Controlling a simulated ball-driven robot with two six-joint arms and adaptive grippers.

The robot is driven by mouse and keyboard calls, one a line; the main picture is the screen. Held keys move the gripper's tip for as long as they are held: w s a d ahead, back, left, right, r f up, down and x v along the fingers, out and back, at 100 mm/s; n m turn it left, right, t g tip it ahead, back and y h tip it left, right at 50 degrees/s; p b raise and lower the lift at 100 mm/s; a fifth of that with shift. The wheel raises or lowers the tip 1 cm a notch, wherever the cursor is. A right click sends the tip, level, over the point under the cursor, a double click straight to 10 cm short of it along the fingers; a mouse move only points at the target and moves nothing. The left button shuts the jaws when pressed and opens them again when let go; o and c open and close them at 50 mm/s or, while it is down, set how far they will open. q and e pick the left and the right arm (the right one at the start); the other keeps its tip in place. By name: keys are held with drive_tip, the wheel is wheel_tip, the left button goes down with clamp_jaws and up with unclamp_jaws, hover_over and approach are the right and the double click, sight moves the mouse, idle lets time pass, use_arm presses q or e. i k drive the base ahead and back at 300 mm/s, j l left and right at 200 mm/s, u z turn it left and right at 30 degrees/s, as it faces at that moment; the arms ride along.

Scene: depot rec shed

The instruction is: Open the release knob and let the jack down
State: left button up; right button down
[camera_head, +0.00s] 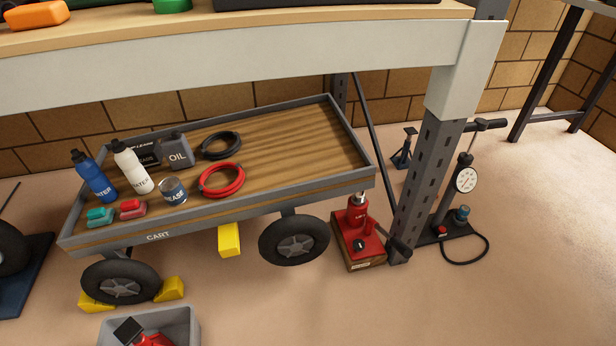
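The red bottle jack (366,226) stands upright on a wooden block (364,263) under the right front corner of the cart (157,237). Its top meets or nearly meets the cart's underside; I cannot tell which. A black knob (360,244) shows low on the jack's front, and its turned position is too small to read. A dark bar or socket reaches from the jack toward the grey post. The cart's right wheel (294,241) is beside the jack; whether it touches the floor is unclear. Neither of my grippers is in view.
A perforated bench post (421,180) stands close right of the jack, with a gauge pump (466,180) beyond. A grey bin (185,325) sits in front; floor before the jack is clear.

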sight(359, 245)
drive_tip(key=u, duration=0.4)
drive_tip(key=l+u, duration=0.1)
drive_tip(key=u, duration=0.75)
drive_tip(key=l+u, duration=0.1)
drive_tip(key=u, duration=0.75)
drive_tip(key=l+u, duration=0.1)
drive_tip(key=u, duration=0.35)
drive_tip(key=k+l+u, duration=0.1)
drive_tip(key=k+l, duration=0.5)
drive_tip(key=l, duration=0.25)
drive_tip(key=k+l, duration=0.6)
drive_tip(key=l, duration=0.2)
drive_tip(key=k+l+u, duration=0.15)
drive_tip(key=k+l, duration=0.45)
drive_tip(key=l, duration=0.2)
